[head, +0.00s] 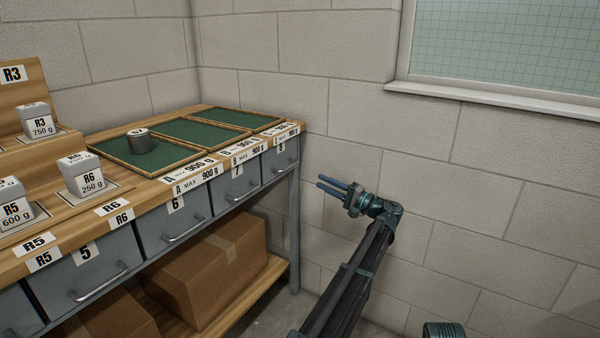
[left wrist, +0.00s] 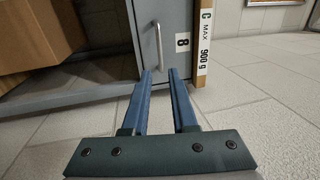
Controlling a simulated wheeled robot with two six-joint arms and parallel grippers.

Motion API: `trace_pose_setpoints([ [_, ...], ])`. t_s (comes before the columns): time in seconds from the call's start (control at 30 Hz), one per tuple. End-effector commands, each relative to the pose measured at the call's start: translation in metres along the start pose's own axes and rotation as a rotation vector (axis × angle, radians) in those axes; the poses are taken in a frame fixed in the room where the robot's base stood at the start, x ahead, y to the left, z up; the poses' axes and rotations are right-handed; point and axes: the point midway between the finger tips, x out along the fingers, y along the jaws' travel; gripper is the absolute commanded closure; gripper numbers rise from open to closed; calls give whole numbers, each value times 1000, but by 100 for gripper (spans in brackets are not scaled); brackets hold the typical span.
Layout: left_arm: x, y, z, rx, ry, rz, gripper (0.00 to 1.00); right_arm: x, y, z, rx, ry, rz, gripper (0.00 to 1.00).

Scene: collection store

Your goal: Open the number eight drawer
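The number eight drawer (head: 281,160) is the last grey drawer at the right end of the bench, and it looks shut. In the left wrist view its front, the "8" label (left wrist: 182,41) and its metal bar handle (left wrist: 158,46) show ahead. My left gripper (head: 322,184) is to the right of the drawer in the head view, with a gap between them. In the left wrist view my left gripper (left wrist: 160,72) is open and empty, its fingers pointing at the handle, which appears beyond the fingertips. My right gripper does not show.
Drawers seven (head: 236,186), six (head: 172,213) and five (head: 85,272) look shut. Green-lined trays (head: 204,134) and labelled weights (head: 84,178) stand on the bench top. A cardboard box (head: 208,272) sits on the lower shelf. A block wall (head: 480,200) stands behind my arm.

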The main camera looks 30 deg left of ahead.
Motion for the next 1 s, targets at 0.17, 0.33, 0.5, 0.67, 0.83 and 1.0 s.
trace_pose_setpoints([
  [0.17, 13, -1, 1, 0, -2, 2, 74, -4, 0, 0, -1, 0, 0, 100],
  [0.33, 45, -2, 1, 1, -3, 2, 74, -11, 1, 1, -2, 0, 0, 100],
  [0.5, 80, -2, 0, 1, -3, 3, 74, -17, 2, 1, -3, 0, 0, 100],
  [0.67, 108, -1, 0, 1, -2, 3, 74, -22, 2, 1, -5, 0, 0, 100],
  [0.83, 128, 0, 0, 0, -1, 3, 74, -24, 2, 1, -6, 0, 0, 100],
  [1.0, 136, 0, 0, 0, 0, 3, 74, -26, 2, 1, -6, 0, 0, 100],
])
